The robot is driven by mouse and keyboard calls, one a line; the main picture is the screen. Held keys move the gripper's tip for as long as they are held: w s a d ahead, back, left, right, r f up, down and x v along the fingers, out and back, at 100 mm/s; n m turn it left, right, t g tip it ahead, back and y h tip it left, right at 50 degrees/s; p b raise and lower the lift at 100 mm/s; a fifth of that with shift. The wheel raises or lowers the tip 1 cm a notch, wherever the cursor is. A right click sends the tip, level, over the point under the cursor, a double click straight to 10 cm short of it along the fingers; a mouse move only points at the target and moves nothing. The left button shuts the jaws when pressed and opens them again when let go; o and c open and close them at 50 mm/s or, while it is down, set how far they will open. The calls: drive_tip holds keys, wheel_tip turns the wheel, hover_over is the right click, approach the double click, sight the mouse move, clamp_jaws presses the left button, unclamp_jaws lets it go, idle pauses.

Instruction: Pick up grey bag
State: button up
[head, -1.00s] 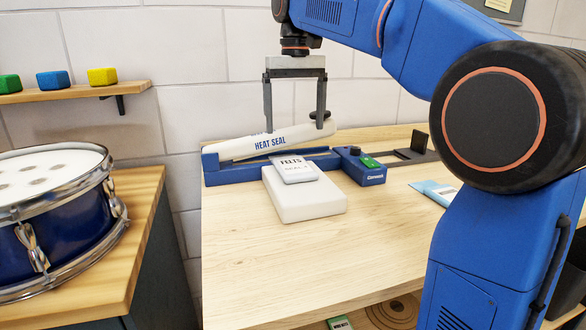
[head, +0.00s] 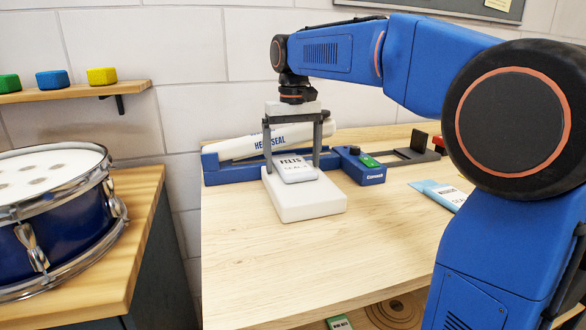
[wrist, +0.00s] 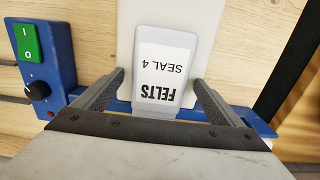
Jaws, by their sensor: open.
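The grey bag (head: 296,174), labelled FELTS SEAL 4, lies on a white block (head: 312,206) in front of the blue heat sealer (head: 222,171). My gripper (head: 293,171) is open and low over the bag, with one finger on each side of it. In the wrist view the bag (wrist: 163,75) shows between the two fingers of my gripper (wrist: 158,92). A gap seems to show beside each finger; I cannot tell if either touches the bag.
The sealer's white HEAT SEAL arm (head: 240,146) is raised behind my gripper. A control box (head: 362,168) stands right of the block. A light blue packet (head: 440,192) lies farther right. The front of the bench (head: 290,260) is clear. A drum (head: 50,222) stands left.

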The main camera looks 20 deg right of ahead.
drive_tip(key=c, duration=1.2)
drive_tip(key=shift+o, duration=0.2)
drive_tip(key=shift+r, duration=0.15)
